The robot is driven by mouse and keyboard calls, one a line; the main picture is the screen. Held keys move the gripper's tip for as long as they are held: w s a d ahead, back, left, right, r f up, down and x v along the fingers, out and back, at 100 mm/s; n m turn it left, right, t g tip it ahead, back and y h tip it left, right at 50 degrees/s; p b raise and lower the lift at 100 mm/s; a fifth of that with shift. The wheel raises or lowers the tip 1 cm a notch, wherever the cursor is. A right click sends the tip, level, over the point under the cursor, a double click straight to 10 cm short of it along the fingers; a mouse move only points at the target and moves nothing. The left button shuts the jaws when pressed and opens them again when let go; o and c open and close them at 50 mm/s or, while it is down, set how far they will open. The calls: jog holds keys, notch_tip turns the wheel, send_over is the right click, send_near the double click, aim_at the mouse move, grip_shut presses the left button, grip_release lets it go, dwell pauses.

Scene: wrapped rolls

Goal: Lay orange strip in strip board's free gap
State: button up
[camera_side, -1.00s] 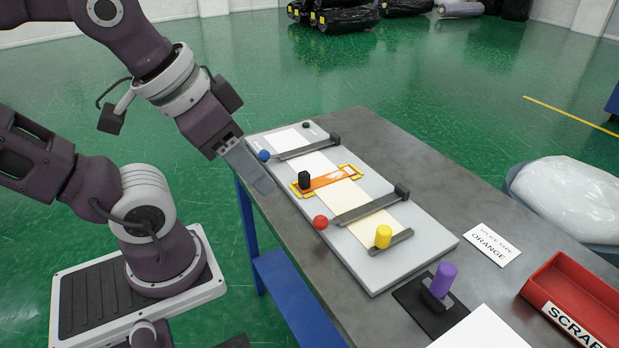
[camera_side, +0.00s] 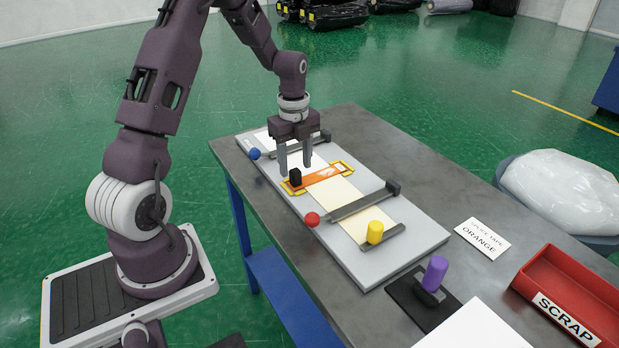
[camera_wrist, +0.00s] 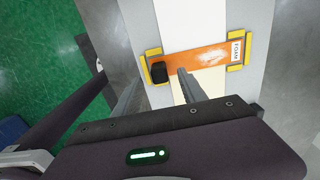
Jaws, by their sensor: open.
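The orange strip (camera_side: 325,175) lies flat across the cream band on the grey strip board (camera_side: 411,241), between yellow corner brackets (camera_side: 344,165). A black knob (camera_side: 295,178) stands at its left end. In the wrist view the strip (camera_wrist: 208,61) has a pale worn patch and a white label at its right end, and the knob (camera_wrist: 157,71) is at its left end. My gripper (camera_side: 295,168) is open, fingers pointing down, close to the knob and above the strip. The fingers look apart from the knob, with nothing between them; their exact height is hard to tell.
Two grey bars, one with a red ball (camera_side: 312,219) and one with a blue ball (camera_side: 254,154), cross the board. A yellow peg (camera_side: 375,231) stands at the near end. A purple-handled tool (camera_side: 435,272), an ORANGE card (camera_side: 482,236) and a red SCRAP tray (camera_side: 575,292) sit nearby.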

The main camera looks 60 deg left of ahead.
aim_at(295, 170)
notch_tip(295, 170, down, 3)
jog(key=shift+a+f, duration=0.1)
grip_shut()
